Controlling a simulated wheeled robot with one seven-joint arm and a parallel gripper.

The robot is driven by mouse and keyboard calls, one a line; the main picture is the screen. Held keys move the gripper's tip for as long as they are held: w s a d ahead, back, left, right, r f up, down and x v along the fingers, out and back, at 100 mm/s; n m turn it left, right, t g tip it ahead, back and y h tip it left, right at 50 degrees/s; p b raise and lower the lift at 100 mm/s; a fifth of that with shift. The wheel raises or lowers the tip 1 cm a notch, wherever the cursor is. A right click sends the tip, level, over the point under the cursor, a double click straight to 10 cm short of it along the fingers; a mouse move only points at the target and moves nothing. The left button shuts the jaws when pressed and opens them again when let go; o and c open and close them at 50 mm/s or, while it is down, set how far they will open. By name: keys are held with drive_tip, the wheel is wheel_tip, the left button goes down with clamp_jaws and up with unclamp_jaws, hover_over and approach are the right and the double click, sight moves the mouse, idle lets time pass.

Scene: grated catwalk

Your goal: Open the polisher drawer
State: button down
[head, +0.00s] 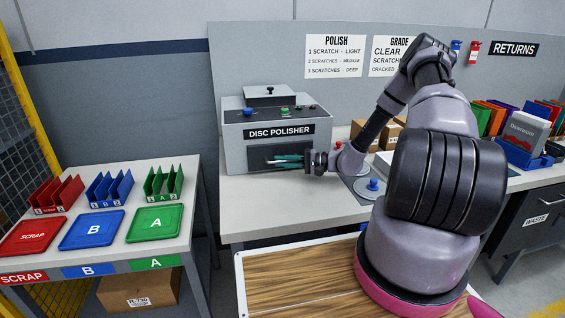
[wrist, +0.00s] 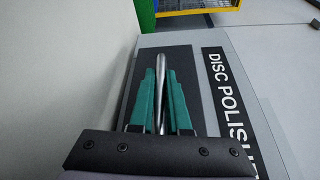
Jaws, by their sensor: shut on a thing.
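The disc polisher (head: 235,142) is a grey box on the bench, with a lid, coloured knobs and a "DISC POLISHER" label. Its dark drawer front (head: 262,153) is below the label and looks about flush with the body. My gripper (head: 288,161) reaches it from the right. In the wrist view, the teal fingers of my gripper (wrist: 160,95) are shut on a silver bar handle (wrist: 162,72) in front of the dark drawer front (wrist: 185,65). Part of the handle is hidden by the fingers.
A blue-knobbed round part (head: 373,185) sits on the bench right of the polisher, near my arm. A left table holds a red tray (head: 32,236), blue tray (head: 92,229) and green tray (head: 155,223). Cartons and returns racks (head: 522,145) are at right.

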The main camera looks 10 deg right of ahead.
drive_tip(key=shift+s, duration=0.1)
idle(0.3)
drive_tip(key=s, duration=1.5)
drive_tip(key=c, duration=0.9)
unclamp_jaws()
drive_tip(key=shift+w, duration=0.1)
drive_tip(key=v, duration=1.1)
